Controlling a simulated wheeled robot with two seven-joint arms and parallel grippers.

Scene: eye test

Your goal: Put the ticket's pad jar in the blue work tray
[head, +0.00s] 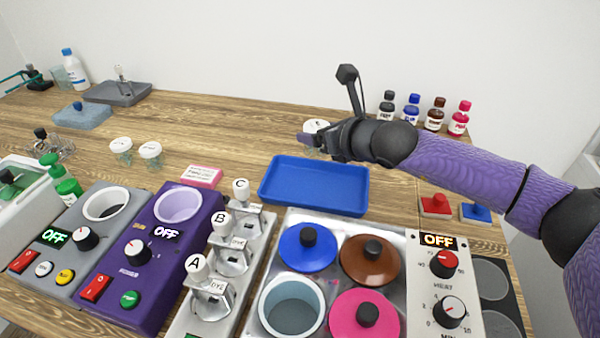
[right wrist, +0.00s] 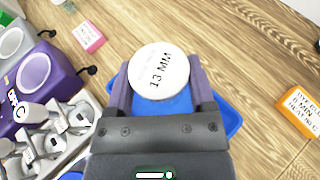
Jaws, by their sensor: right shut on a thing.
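My right gripper (head: 325,139) is shut on a pad jar (head: 316,126) with a white lid. In the right wrist view the lid (right wrist: 158,71) reads "13 MM" and sits between the fingers of the gripper (right wrist: 160,98). The blue work tray (head: 315,185) lies on the table, looks empty, and is partly hidden behind the gripper in the right wrist view (right wrist: 232,118). Two more white-lidded jars (head: 121,148) (head: 150,152) stand at the left. A pink card (head: 200,176) has print too small to read. My left gripper is not in view.
An orange card (right wrist: 300,105) about blue dye lies at the right in the wrist view. Several dye bottles (head: 436,114) stand at the back right. A purple machine (head: 150,250), lettered dispensers (head: 232,250) and lidded pots (head: 308,247) fill the front.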

